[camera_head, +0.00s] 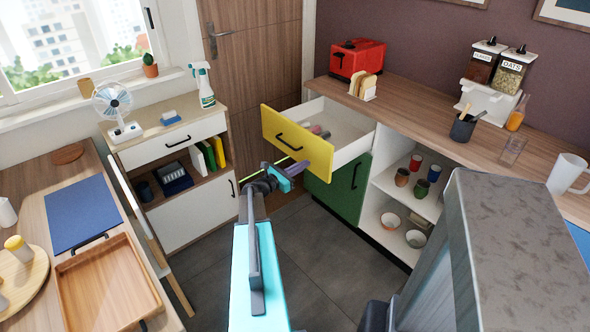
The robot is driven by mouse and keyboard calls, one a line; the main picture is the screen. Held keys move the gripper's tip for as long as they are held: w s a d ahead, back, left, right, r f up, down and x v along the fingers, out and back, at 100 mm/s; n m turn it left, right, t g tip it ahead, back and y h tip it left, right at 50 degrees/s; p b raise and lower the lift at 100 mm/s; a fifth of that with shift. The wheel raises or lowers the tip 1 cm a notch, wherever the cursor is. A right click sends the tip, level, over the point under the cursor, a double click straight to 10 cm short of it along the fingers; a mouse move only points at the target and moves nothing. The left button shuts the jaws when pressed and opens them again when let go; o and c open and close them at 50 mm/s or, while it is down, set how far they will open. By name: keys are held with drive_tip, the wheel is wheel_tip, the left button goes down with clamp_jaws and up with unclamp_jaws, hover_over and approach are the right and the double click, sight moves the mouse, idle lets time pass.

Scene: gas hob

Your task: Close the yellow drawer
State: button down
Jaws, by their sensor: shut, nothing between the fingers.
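The yellow drawer (315,153) is pulled out from the wooden-topped counter in the middle of the view. Its white inside (345,122) is visible, with a small pinkish item (318,131) near the front. A dark bar handle (287,142) is on the yellow front. My gripper (298,169) is shut and empty. In the picture it overlaps the lower edge of the yellow front, below the handle. I cannot tell whether it touches the front.
A green cabinet door (345,185) is below the drawer. Open shelves with cups and bowls (416,239) are to its right. A red toaster (358,58) stands on the counter. A white cabinet (190,215) and a table with a wooden tray (107,285) are at left. Grey floor (310,255) is clear between.

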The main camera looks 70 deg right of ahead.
drive_tip(key=shift+x, duration=1.4)
drive_tip(key=shift+s+a, duration=0.1)
drive_tip(key=shift+a, duration=0.1)
drive_tip(key=shift+w+d, duration=0.2)
drive_tip(key=shift+d, duration=0.15)
